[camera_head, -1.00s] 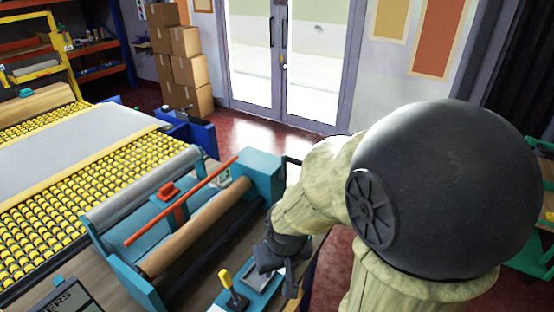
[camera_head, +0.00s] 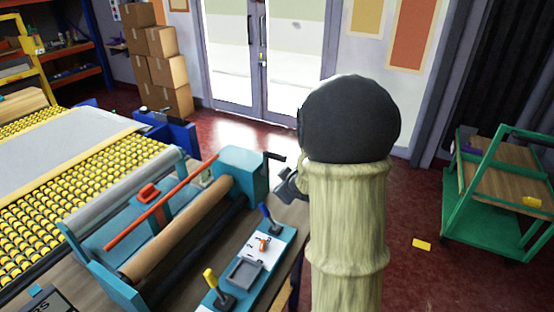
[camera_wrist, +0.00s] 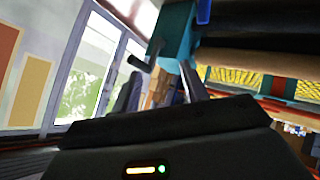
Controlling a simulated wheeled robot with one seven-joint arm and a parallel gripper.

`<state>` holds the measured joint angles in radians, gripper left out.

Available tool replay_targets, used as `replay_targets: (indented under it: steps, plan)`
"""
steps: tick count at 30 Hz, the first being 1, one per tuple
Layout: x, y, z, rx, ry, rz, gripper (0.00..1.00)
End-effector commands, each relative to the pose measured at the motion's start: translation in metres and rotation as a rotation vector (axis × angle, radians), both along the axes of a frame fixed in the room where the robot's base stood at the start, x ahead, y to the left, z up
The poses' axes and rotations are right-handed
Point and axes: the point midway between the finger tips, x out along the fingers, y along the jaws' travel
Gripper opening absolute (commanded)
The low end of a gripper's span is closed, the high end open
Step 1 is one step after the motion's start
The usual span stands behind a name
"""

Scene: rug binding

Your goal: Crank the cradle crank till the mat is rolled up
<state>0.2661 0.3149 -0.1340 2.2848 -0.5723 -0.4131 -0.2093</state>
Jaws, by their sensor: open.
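The teal cradle (camera_head: 240,162) holds a long brown roller (camera_head: 180,228) in the head view. Its black crank (camera_head: 273,157) sticks out at the far right end. The crank's dark grip shows in the wrist view (camera_wrist: 140,63), close ahead of my fingers. The grey mat (camera_head: 65,148) lies flat on the yellow roller bed, left of the cradle. My gripper (camera_head: 286,184) is just below and right of the crank, partly hidden by my arm. In the wrist view my gripper (camera_wrist: 160,85) is open, its fingers apart with nothing seen between them.
A control panel (camera_head: 284,240) with a blue lever (camera_head: 269,217) and a yellow lever (camera_head: 216,287) lies in front of the cradle. A green cart (camera_head: 490,222) stands at the right. Boxes (camera_head: 160,72) are stacked by the glass doors.

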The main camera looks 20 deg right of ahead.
Motion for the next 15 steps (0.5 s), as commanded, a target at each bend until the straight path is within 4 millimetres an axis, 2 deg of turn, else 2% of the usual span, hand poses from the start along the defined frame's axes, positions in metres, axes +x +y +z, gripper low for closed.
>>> replay_targets:
  steps: [1,4,7,12,15]
  plan:
    - [0.012,-0.020,-0.002,-0.043,-0.051,0.041,0.44]
    - [0.031,-0.048,0.001,-0.131,-0.158,0.161,0.44]
    - [0.041,-0.071,0.001,-0.209,-0.257,0.288,0.44]
    - [0.036,-0.099,-0.007,-0.298,-0.397,0.497,0.44]
    - [0.029,-0.106,-0.010,-0.318,-0.451,0.583,0.44]
